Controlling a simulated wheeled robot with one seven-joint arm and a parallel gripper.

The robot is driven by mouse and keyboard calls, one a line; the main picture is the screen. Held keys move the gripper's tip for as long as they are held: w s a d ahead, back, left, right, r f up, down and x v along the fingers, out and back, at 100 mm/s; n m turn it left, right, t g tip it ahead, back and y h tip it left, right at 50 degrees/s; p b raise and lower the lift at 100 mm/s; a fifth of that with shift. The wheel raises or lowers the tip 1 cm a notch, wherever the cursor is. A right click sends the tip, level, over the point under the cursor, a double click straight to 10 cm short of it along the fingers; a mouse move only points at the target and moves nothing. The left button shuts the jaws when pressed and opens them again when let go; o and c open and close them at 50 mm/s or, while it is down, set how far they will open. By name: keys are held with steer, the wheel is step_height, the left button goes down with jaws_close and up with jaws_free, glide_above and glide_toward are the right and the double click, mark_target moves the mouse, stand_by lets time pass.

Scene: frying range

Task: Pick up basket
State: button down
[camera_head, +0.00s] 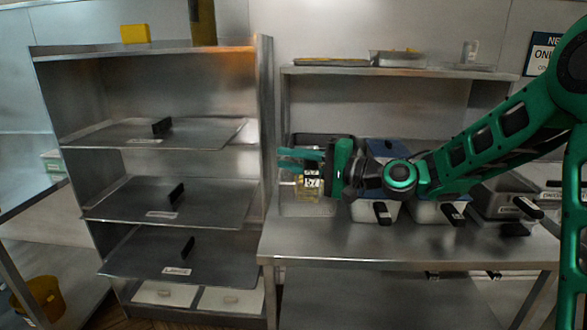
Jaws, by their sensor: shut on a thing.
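My gripper (290,160) is at the end of my green arm, which reaches in from the right over the steel counter. Its teal fingers point left and are closed on the basket. The basket (306,192) shows as a small yellowish shape with a black-and-white label, just below the fingers and in front of an open metal pan (292,209). My gripper and wrist hide much of the basket, and the exact grip is too small to make out. I cannot tell whether the basket touches the pan.
Several lidded containers with black handles (381,214) stand right of the pan on the steel counter (340,238). A shelf (340,72) with trays runs above. A steel rack (265,130) with sloping trays stands close on the left. The counter's front strip is clear.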

steer(key=s+a+r, duration=0.6)
steer(key=s+r, duration=0.3)
steer(key=r, duration=0.1)
steer(key=shift+s+a+r, duration=0.35)
stand_by(0.8)
